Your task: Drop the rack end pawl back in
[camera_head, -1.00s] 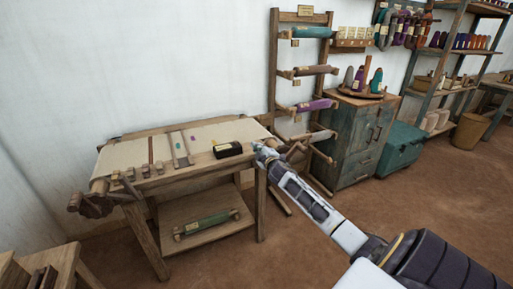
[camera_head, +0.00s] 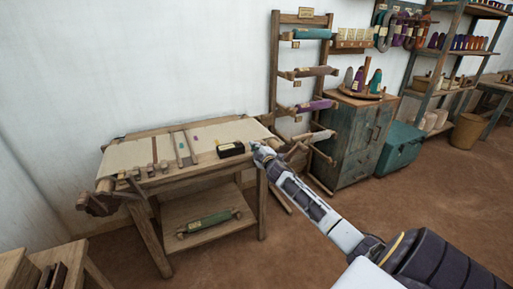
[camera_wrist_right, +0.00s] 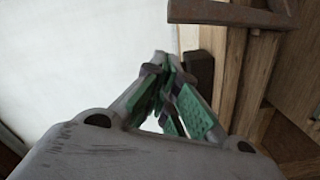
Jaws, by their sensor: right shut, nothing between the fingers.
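My right gripper (camera_head: 259,149) is at the right end of the wooden loom table, next to the black labelled box on its top. In the right wrist view the gripper (camera_wrist_right: 170,85) has its green-padded fingers shut with nothing between them. A dark block (camera_wrist_right: 199,72) sits against a wooden beam (camera_wrist_right: 232,75) just right of the fingertips; I cannot tell whether it is the pawl. The fingers look apart from the beam. No pawl can be made out for sure in the head view, where my gripper covers part of the table's end. My left gripper is not in view.
The loom table (camera_head: 205,177) carries pale cloth, slats and the black box (camera_head: 231,149). A green roll (camera_head: 209,223) lies on its lower shelf. A rack of rolls (camera_head: 273,75) and a cabinet (camera_head: 350,140) stand to the right.

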